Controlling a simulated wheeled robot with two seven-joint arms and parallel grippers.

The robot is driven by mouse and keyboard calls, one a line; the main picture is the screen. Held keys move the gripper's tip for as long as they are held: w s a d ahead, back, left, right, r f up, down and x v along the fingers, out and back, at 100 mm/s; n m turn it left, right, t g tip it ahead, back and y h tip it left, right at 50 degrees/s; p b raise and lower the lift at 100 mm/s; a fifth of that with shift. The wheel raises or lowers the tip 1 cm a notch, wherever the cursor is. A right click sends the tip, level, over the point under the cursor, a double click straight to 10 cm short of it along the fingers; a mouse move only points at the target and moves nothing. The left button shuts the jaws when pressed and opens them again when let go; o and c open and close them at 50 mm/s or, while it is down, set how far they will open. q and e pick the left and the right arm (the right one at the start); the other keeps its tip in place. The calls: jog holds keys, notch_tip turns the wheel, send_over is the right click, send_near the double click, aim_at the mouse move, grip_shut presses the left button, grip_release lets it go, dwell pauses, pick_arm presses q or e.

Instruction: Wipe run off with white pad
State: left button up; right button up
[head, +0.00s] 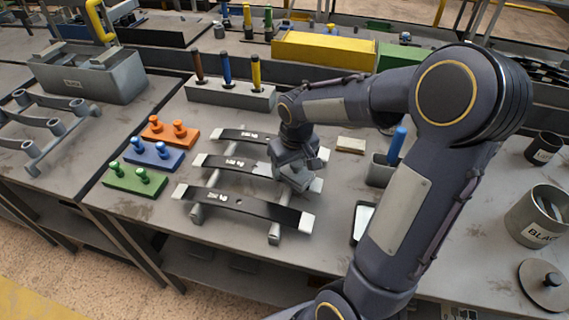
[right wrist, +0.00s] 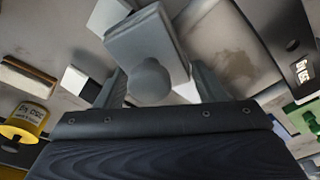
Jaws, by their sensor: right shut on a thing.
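My right gripper (head: 293,170) is over the right part of the spring rack. It is shut on a grey block with a round knob, the white pad (right wrist: 178,68), whose white side shows in the right wrist view. Three dark leaf springs with pale ends lie across the rack: a front one (head: 255,207), a middle one (head: 240,166) and a back one (head: 240,134). The pad is close to the middle spring's right part; I cannot tell whether it touches. No run-off can be made out on the springs. My left gripper is not in view.
Green (head: 134,179), blue (head: 155,155) and orange (head: 170,132) pegged blocks stand left of the rack. A grey holder (head: 230,92) with three coloured-handled tools is behind. A grey cup (head: 380,172) with a blue handle and a labelled can (head: 535,218) stand right.

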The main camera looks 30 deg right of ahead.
jog(key=shift+s+f, duration=0.1)
jog(key=shift+r+p, duration=2.4)
jog(key=shift+r, duration=0.65)
jog(key=shift+r, duration=0.1)
jog(key=shift+r+p, duration=1.25)
jog(key=shift+r, duration=0.25)
jog(key=shift+f, duration=0.1)
